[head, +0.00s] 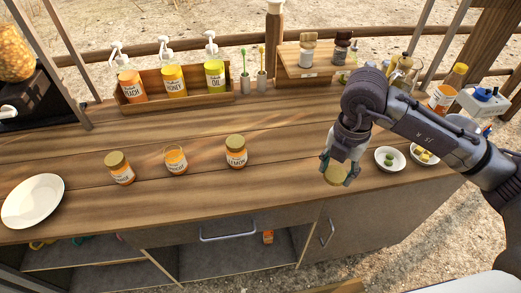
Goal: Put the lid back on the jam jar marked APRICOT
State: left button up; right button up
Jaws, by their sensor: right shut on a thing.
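Three small jam jars with orange contents stand upright in a row on the wooden counter. The middle jar (176,161) is open at the top; its label is too small to read surely. The left jar (121,169) and the right jar (236,151), which seems to read LEMON, have gold lids on. My right gripper (338,172) points down over the counter, well to the right of the jars. It is shut on a round gold lid (336,177), partly hidden by the fingers. My left gripper is not in view.
A wooden rack (180,101) with several pump bottles stands behind the jars. A white plate (33,201) lies at the left. Small bowls (389,159) with food sit right of my right gripper. The counter between the right jar and this gripper is clear.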

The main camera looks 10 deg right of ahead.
aim_at(331, 184)
jog(key=n, duration=0.6)
jog(key=shift+s+a+n, duration=0.3)
jog(key=shift+s+a, duration=0.05)
jog(key=shift+a, duration=0.05)
jog(key=n, duration=0.3)
jog(key=shift+s+a, duration=0.15)
jog(key=shift+s, duration=0.05)
jog(key=n, duration=0.6)
jog(key=shift+s+a, duration=0.25)
jog(key=shift+s, duration=0.1)
jog(key=n, duration=0.6)
jog(key=shift+s+a+n, duration=0.25)
jog(key=shift+s+n, duration=0.05)
jog(key=shift+s, duration=0.05)
jog(key=n, duration=0.6)
jog(key=shift+s+a, duration=0.25)
jog(key=shift+s, duration=0.15)
jog(key=n, duration=0.5)
jog(key=s+n, duration=0.1)
jog(key=n, duration=0.5)
jog(key=s+a+n, duration=0.1)
jog(key=n, duration=0.5)
jog(key=shift+a+f, duration=0.1)
